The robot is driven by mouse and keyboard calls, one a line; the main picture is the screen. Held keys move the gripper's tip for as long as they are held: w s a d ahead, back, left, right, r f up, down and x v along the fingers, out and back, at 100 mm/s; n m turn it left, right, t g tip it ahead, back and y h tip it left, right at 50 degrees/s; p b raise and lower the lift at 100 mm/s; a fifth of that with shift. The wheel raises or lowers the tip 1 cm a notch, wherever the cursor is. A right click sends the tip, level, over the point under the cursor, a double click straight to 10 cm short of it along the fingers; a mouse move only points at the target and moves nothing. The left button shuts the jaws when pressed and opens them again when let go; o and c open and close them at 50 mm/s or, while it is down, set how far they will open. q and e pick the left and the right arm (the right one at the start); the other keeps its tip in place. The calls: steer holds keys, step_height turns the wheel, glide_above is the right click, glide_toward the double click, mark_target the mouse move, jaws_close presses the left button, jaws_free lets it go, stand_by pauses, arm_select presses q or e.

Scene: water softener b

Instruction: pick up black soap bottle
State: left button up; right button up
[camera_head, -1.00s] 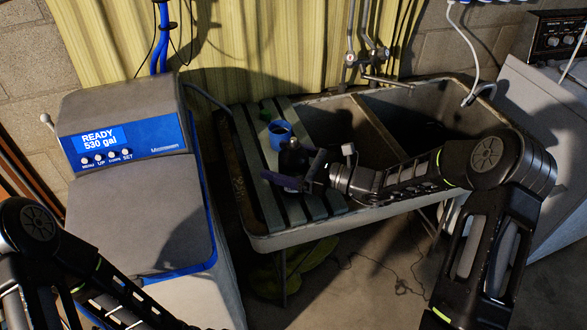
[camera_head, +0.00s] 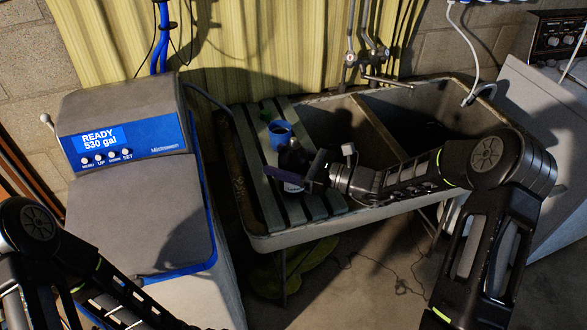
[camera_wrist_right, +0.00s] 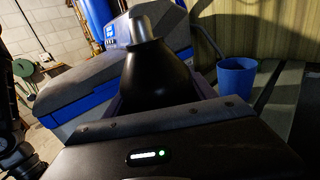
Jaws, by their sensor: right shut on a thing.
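The black soap bottle (camera_head: 292,158) is above the slatted left part of the sink, just in front of the blue cup (camera_head: 280,134). My right gripper (camera_head: 292,176) is shut around its body. In the right wrist view the dark bottle (camera_wrist_right: 158,72), with a grey top, stands between the two fingers, and its lower part is hidden by the gripper body. I cannot tell whether its base touches the slats. My left arm comes in at the lower left, but its gripper is out of the picture.
The grey water softener (camera_head: 130,225) with a blue display stands at the left. The stone sink (camera_head: 310,236) has open basins right of the slats and a tap (camera_head: 385,80) behind. A pale appliance (camera_head: 545,120) stands at the right. The cup also shows in the wrist view (camera_wrist_right: 237,76).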

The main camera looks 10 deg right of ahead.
steer(key=shift+c, duration=0.5)
steer(key=shift+r, duration=0.15)
step_height(320, 180, up, 10)
steer(key=shift+f+b, duration=0.1)
steer(key=shift+b, duration=0.45)
